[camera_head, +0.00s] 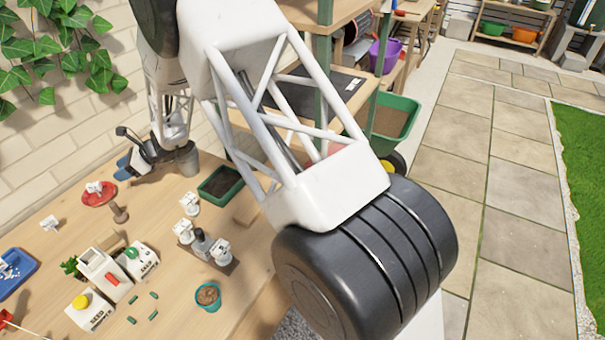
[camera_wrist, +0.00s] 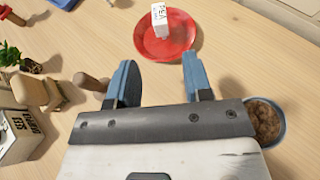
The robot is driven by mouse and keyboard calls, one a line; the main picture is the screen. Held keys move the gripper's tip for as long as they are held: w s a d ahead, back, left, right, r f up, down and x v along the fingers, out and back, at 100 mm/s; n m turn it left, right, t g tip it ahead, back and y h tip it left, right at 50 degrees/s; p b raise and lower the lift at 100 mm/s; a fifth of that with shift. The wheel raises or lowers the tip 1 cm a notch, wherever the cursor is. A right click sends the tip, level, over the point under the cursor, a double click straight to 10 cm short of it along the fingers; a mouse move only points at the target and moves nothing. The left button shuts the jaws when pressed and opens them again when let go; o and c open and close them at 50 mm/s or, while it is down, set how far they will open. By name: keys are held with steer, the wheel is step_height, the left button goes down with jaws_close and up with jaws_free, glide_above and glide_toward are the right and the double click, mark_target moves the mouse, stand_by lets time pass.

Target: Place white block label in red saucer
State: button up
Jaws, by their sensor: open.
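The red saucer (camera_wrist: 150,46) lies on the wooden table in front of my fingers in the wrist view. It also shows at the left in the head view (camera_head: 100,201). A white block label (camera_wrist: 159,20) with dark lettering that looks like "PEA" is in the saucer, toward its far side in the wrist view. It shows small and white in the head view (camera_head: 94,187). My gripper (camera_wrist: 160,80) is open, with its two blue fingers apart and nothing between them. The saucer and block are beyond the fingertips, apart from them.
A wooden peg (camera_head: 117,212) stands near the saucer. Other white block pieces (camera_head: 48,223) (camera_head: 190,203) (camera_head: 220,250) stand about the table. Seed boxes (camera_head: 104,272), a teal pot of soil (camera_head: 208,297) and a dark green tray (camera_head: 221,185) also stand there. A blue tray (camera_head: 20,266) is at the left edge.

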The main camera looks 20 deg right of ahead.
steer(key=s+d+r+n+h, duration=0.3)
steer(key=s+d+r+n, duration=0.2)
steer(key=s+d+r, duration=0.65)
steer(key=s+d+r+n+h, duration=0.2)
steer(key=s+d+r+n, duration=0.45)
steer(key=d, duration=0.85)
steer(key=s+d+r+n+t+h, duration=0.1)
steer(key=s+d+r+n+h, duration=0.1)
steer(key=s+d, duration=0.6)
steer(key=s+d+r+n+h, duration=0.2)
steer(key=s+d+h, duration=0.1)
steer(key=s+d, duration=0.5)
steer(key=s+d+r+n+t+h, duration=0.1)
steer(key=s+d+r+n+h, duration=0.1)
steer(key=s+d, duration=0.6)
steer(key=s+h, duration=0.1)
steer(key=s, duration=0.4)
steer(key=shift+s+d+t+h, duration=0.15)
steer(key=shift+d+t+h, duration=0.15)
steer(key=shift+d, duration=0.05)
